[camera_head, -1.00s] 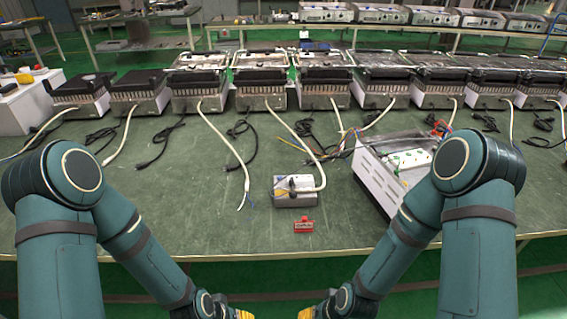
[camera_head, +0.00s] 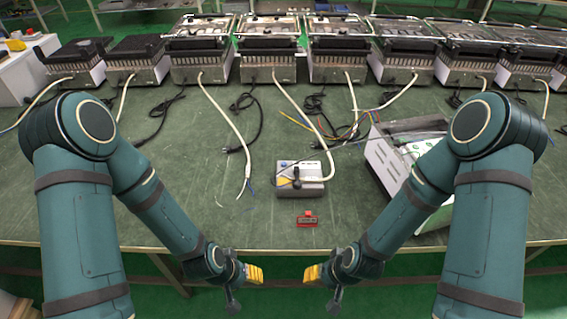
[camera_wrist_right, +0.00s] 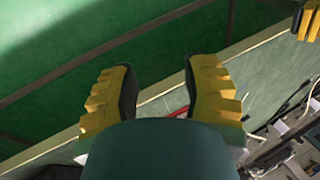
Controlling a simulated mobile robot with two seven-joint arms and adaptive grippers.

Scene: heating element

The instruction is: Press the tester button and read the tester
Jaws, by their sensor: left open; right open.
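A grey box-shaped tester (camera_head: 312,187) lies on the green table in the head view, with coloured parts and a black plug-like piece on top. A white cable ends at its right side. A small red block with a dark face (camera_head: 307,219) lies in front of it, near the table's front edge. My left gripper (camera_head: 247,284) and right gripper (camera_head: 322,284) are below that edge in the head view, apart from the tester. In the right wrist view my right gripper (camera_wrist_right: 162,92) has its yellow fingers spread and empty. Part of my left gripper (camera_wrist_right: 308,20) shows at top right.
An open white-sided appliance (camera_head: 385,165) with coloured wires stands right of the tester, partly hidden by my right arm. A row of black-topped appliances (camera_head: 268,60) lines the back, with loose cables in front.

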